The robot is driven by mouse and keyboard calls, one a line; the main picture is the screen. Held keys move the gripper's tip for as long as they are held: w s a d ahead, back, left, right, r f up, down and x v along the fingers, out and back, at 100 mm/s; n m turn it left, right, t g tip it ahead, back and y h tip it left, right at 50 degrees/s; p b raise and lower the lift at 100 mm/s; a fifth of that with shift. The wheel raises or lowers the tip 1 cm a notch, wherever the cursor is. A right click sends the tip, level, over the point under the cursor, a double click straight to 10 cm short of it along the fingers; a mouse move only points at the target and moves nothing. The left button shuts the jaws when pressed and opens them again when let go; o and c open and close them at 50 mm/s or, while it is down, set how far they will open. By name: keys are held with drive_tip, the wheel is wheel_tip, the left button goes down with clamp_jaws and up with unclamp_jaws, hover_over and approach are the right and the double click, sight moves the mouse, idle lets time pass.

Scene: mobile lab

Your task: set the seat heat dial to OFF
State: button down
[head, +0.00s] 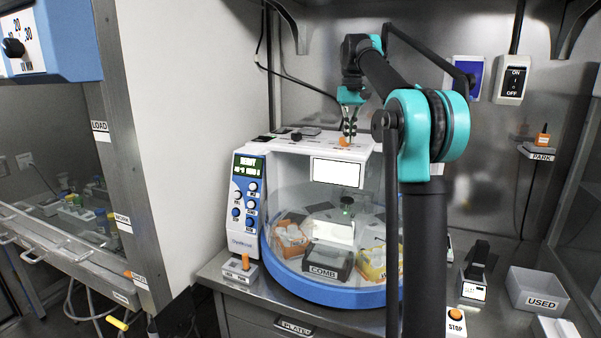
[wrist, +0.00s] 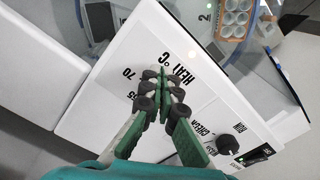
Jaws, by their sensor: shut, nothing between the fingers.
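My gripper (wrist: 160,88) is shut, its green fingers with black pads close together over the printed panel on top of the white machine (head: 300,147). It also shows in the head view (head: 349,128), above the machine's top. Beside the fingertips the panel (wrist: 124,105) reads "HEAT °C", with the numeral 70 and another partly covered numeral. The seat heat dial itself is not visible; the fingers cover the middle of this scale. I cannot tell its setting or whether the fingers touch it. No OFF mark is readable on the scale.
A second black dial (wrist: 228,145) marked RUN and CHECK sits to the right of the fingers, with a rocker switch (wrist: 258,154) beyond it. A small orange part (head: 344,142) lies just under the gripper. A clear round chamber (head: 330,245) fills the machine's front.

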drive_tip(key=shift+w+d, duration=0.2)
drive_tip(key=shift+d, duration=0.25)
idle(0.3)
drive_tip(key=shift+s, duration=0.1)
drive_tip(key=shift+s+d, duration=0.2)
wheel_tip(320, 180, up, 6)
idle(0.6)
drive_tip(key=shift+a+f, duration=0.45)
drive_tip(key=shift+f, duration=0.55)
drive_tip(key=shift+a+f, duration=0.45)
drive_tip(key=shift+f, duration=0.6)
drive_tip(key=shift+a+f, duration=0.45)
drive_tip(key=shift+f, duration=0.55)
drive_tip(key=shift+w, duration=0.15)
